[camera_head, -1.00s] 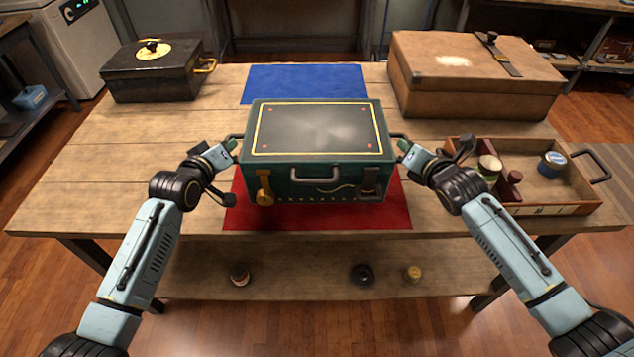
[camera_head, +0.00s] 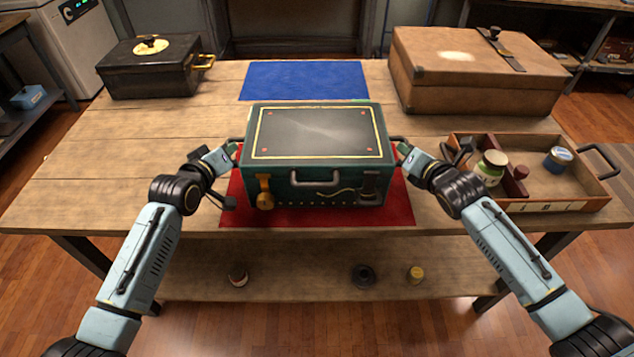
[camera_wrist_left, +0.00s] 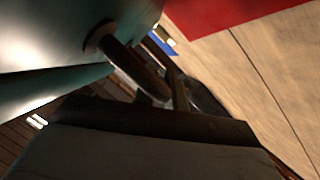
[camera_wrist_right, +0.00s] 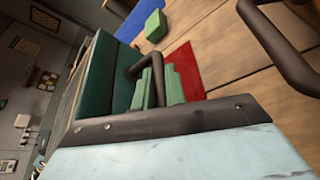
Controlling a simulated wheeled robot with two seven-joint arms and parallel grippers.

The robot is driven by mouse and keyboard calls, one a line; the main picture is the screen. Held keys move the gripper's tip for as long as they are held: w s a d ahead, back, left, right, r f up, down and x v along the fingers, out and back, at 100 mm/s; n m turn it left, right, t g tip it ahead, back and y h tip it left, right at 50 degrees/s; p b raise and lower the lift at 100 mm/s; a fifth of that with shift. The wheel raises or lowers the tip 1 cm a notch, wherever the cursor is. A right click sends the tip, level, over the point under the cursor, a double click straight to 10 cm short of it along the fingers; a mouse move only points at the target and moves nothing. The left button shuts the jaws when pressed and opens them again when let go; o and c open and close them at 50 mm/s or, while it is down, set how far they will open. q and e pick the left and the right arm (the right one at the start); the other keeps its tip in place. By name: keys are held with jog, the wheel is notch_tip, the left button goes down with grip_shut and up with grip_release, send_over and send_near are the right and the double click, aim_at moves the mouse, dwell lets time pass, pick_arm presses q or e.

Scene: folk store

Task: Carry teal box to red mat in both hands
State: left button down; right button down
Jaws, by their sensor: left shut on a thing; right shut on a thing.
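The teal box (camera_head: 318,178), with a dark lid and yellow trim, is level over the red mat (camera_head: 300,218). The mat shows along the box's front and sides. I cannot tell whether the box's underside touches it. My left gripper (camera_head: 232,149) is shut on the box's left side handle, which also shows in the left wrist view (camera_wrist_left: 128,62). My right gripper (camera_head: 402,149) is shut on the right side handle; its green fingers (camera_wrist_right: 158,88) close around that handle in the right wrist view. The middle of the mat is hidden under the box.
A blue mat (camera_head: 303,81) lies behind the box, with a small green block (camera_wrist_right: 156,26) near it. A black case (camera_head: 150,72) is back left and a brown case (camera_head: 475,75) back right. A wooden tray (camera_head: 560,206) with jars stands close to my right gripper.

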pick_arm(q)
jog(key=shift+d+f+b, duration=0.1)
jog(key=shift+f+b, duration=0.6)
jog(key=shift+b, duration=0.05)
pick_arm(e)
jog(key=shift+a+f, duration=0.2)
jog(key=shift+f, duration=0.5)
pick_arm(q)
jog(key=c, duration=1.8)
grip_release()
jog(key=shift+f, duration=0.15)
pick_arm(e)
jog(key=c, duration=1.8)
grip_release()
jog(key=shift+f, duration=0.2)
pick_arm(q)
jog(key=o, duration=0.3)
pick_arm(e)
jog(key=o, duration=0.4)
jog(key=shift+d+r, duration=0.1)
jog(key=shift+d, duration=0.05)
jog(key=shift+c, duration=0.2)
pick_arm(q)
jog(key=shift+o, duration=0.2)
pick_arm(e)
jog(key=shift+s, duration=0.15)
pick_arm(q)
jog(key=v, duration=1.2)
pick_arm(e)
jog(key=v, duration=1.2)
